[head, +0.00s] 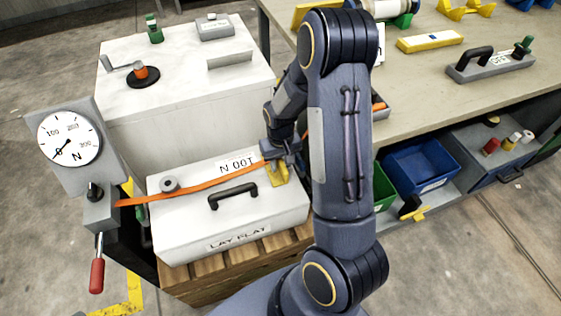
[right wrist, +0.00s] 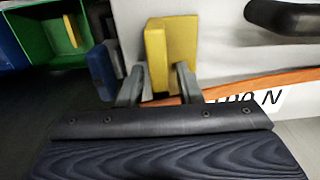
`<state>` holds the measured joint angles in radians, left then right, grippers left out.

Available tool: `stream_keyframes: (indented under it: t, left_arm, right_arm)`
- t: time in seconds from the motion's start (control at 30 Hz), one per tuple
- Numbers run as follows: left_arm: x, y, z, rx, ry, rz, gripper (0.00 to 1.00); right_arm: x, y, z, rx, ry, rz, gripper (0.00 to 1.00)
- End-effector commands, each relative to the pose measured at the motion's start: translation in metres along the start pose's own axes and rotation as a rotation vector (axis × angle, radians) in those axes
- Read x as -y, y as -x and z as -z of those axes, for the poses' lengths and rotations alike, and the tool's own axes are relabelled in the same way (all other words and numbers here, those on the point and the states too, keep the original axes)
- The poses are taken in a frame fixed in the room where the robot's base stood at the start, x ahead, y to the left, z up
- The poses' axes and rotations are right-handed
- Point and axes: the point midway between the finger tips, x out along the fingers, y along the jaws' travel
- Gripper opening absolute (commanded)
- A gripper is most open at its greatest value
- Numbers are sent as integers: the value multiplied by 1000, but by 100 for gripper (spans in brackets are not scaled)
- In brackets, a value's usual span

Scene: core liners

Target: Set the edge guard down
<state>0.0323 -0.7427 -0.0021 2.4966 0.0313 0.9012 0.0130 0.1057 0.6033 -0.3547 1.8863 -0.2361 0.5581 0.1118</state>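The yellow edge guard (head: 278,174) is at the right end of the grey case lid marked "LAY FLAT" (head: 288,215). It also shows in the right wrist view (right wrist: 172,48), between the fingers of my right gripper (right wrist: 160,84). My right gripper (head: 284,156) appears shut on the guard, a finger on each side. The orange strap (head: 205,184) crosses the lid from the gauge and passes by the guard and fingers. Whether the guard rests fully on the lid is hard to tell. My left gripper is not in view.
A dial gauge (head: 69,138) with a red-handled lever (head: 97,275) stands at the left. A white cabinet (head: 180,60) stands behind. A workbench (head: 420,85) and a blue bin (head: 420,165) are at the right.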

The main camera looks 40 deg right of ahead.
Motion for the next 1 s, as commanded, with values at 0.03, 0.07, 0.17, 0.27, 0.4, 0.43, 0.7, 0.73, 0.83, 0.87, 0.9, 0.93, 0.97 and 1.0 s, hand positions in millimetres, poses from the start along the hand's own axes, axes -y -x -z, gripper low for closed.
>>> stream_keyframes:
  t: [0.03, 0.07, 0.17, 0.27, 0.4, 0.43, 0.7, 0.73, 0.83, 0.87, 0.9, 0.93, 0.97, 1.0]
  left_arm:
    - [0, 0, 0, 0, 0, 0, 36]
    - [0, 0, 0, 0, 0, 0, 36]
    - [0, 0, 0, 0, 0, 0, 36]
    - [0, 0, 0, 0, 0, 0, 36]
    - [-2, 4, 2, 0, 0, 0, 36]
    - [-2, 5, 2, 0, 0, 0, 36]
    - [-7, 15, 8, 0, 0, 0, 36]
    - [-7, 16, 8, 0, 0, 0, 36]
    - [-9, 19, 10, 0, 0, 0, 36]
    - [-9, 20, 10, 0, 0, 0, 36]
    - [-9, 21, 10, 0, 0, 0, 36]
    - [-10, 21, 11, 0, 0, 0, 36]
    - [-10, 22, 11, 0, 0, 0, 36]
    - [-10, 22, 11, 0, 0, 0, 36]
  right_arm:
    - [0, 0, 0, 0, 0, 0, 36]
    - [0, 0, 0, 0, 0, 0, 36]
    - [0, 0, 0, 0, 0, 0, 36]
    - [0, 1, 0, 0, 0, 0, 36]
    - [0, 9, 0, -2, 0, 0, 36]
    - [0, 13, 1, -2, 0, 0, 36]
    - [0, 71, 1, -6, 0, 1, 36]
    - [0, 77, 1, -4, 0, 0, 36]
    - [0, 96, 1, -4, 0, 0, 36]
    - [0, 101, 0, -4, 0, 1, 36]
    - [0, 107, 1, -4, 0, 1, 36]
    - [0, 110, 1, -3, 0, 0, 36]
    - [0, 114, 1, -3, 0, 0, 36]
    - [0, 117, 1, -3, -1, 0, 36]
